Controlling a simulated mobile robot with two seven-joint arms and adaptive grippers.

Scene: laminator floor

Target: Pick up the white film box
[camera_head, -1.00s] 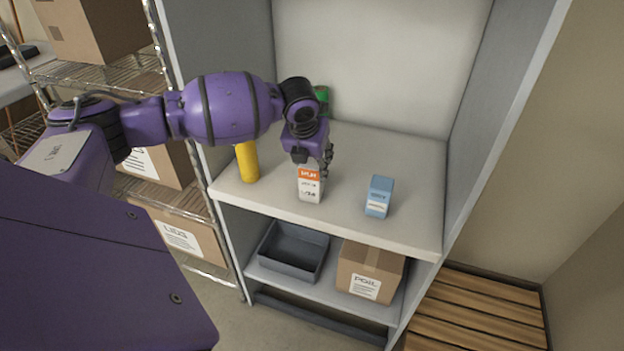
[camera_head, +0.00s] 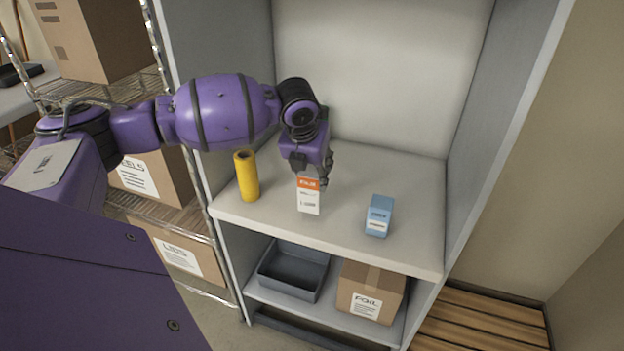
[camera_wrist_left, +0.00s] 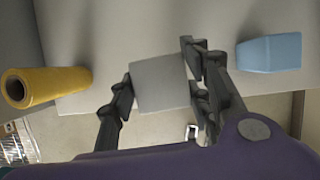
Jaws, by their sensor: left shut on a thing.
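The white film box (camera_head: 309,197), with an orange band near its top, is upright at the middle of the cabinet's upper shelf (camera_head: 340,230). My left gripper (camera_head: 312,178) comes down over it from above and is shut on its upper part. In the left wrist view the box's pale top (camera_wrist_left: 160,83) sits between the two dark fingers (camera_wrist_left: 158,90). I cannot tell for certain whether its base touches the shelf or is slightly above it. My right gripper is not in view.
A yellow roll (camera_head: 246,176) stands left of the film box, and a blue box (camera_head: 379,216) stands to its right. The cabinet's side walls bound the shelf.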

